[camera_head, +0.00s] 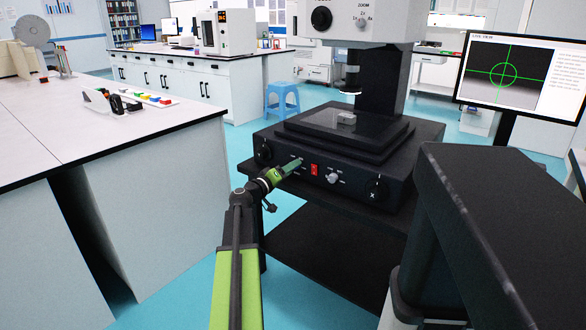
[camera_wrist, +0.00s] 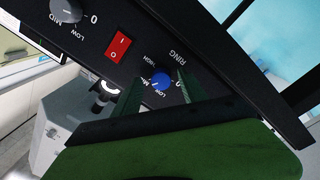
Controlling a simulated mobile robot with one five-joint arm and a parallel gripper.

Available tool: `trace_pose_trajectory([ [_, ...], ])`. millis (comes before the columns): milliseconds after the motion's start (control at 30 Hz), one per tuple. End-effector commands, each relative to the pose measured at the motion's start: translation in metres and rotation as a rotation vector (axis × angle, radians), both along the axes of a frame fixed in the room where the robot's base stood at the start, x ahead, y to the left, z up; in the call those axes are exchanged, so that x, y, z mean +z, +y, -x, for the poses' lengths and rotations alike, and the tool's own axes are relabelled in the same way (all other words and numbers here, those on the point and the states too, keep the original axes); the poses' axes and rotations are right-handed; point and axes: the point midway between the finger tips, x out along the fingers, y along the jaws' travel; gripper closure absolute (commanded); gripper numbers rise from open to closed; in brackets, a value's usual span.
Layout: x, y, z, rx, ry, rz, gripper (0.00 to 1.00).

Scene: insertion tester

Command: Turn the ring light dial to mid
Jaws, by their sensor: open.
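The ring light dial (camera_wrist: 161,80) is a small blue knob on the black front panel (camera_wrist: 215,70), under the word RING. Labels around it include 0, LOW and HIGH, with another label partly hidden. I cannot clearly tell which label its pointer marks. My gripper (camera_wrist: 157,90) is open, one green finger on each side of the dial. I cannot tell whether the fingers touch it. In the head view my gripper (camera_head: 291,167) is at the left part of the panel of the microscope base (camera_head: 350,187) and hides the dial.
A red rocker switch (camera_wrist: 118,46) is beside the dial, and a grey knob (camera_wrist: 66,10) with its own labels lies beyond. A black knob (camera_head: 264,154) is at the panel's left end, another (camera_head: 376,190) at its right. A white bench (camera_head: 90,125) stands left.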

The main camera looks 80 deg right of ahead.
Motion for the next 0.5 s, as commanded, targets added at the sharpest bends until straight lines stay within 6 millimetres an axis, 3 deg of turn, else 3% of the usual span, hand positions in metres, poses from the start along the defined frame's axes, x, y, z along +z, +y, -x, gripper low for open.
trace_pose_trajectory([
  [500,-0.004,0.118,-0.067,0.003,0.000,0.000,0.50],
])
